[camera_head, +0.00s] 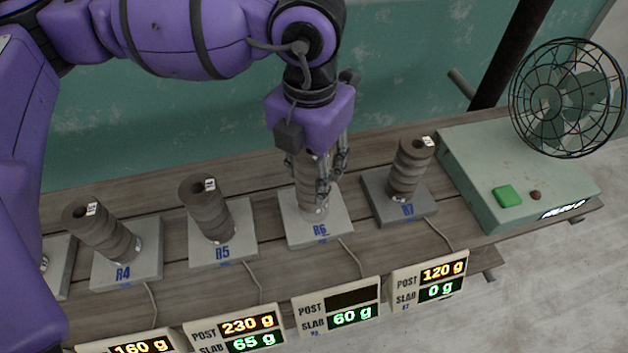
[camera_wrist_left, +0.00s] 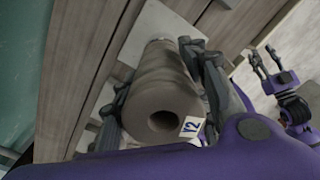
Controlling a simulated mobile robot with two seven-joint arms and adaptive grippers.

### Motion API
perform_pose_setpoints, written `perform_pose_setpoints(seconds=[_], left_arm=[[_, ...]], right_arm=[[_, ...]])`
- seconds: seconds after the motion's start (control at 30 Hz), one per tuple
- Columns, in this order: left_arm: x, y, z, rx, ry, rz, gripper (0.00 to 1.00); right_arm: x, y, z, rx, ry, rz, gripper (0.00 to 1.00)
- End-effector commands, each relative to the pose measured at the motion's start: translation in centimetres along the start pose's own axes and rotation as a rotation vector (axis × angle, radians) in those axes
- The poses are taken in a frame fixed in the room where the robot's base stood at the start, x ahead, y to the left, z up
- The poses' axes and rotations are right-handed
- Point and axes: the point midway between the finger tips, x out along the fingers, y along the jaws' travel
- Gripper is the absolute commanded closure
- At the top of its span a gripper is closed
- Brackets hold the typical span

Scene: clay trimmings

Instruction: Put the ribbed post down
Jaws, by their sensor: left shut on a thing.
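My left gripper (camera_head: 322,180) is shut around a brown-grey ribbed post (camera_head: 306,178) above the slab marked R6 (camera_head: 328,232). The post looks nearly upright, its lower end at or just over the slab; I cannot tell whether it touches. Its upper part is hidden behind the gripper in the head view. R6's readout (camera_head: 338,308) has a blank post line and shows slab 60 g. My right gripper (camera_wrist_left: 264,60) is open and empty, off to the side.
Similar posts stand on slabs R4 (camera_head: 104,234), R5 (camera_head: 207,212) and R7 (camera_head: 408,172). R5's readout (camera_head: 235,333) shows post 230 g, slab 65 g; R7's (camera_head: 430,284) shows 120 g, 0 g. A fan (camera_head: 568,98) on a green box (camera_head: 480,170) stands right.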

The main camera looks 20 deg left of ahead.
Motion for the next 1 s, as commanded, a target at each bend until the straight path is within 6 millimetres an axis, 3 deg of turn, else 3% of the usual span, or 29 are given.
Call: perform_pose_setpoints(seconds=[0.2, 0.63, 0.67, 0.8, 1.0], left_arm=[[3.6, 0.0, 0.2, 0.000, 0.006, 0.000, 1.00], [3.9, -0.1, 0.2, -0.001, 0.002, -0.001, 1.00], [3.9, 0.0, 0.2, -0.001, 0.003, -0.001, 0.56], [3.8, 0.0, 0.2, -0.001, 0.002, -0.001, 0.40], [3.8, 0.0, 0.2, -0.001, 0.002, -0.001, 0.40]], right_arm=[[0.9, -0.1, 3.1, -0.009, -0.046, -0.002, 0.60], [1.1, -0.1, 2.0, -0.010, -0.024, -0.003, 0.60], [1.1, -0.1, 2.0, -0.011, -0.023, -0.003, 0.60], [1.1, -0.1, 2.0, -0.011, -0.024, -0.003, 0.60], [1.1, 0.0, 2.5, -0.011, -0.032, -0.002, 0.60]])
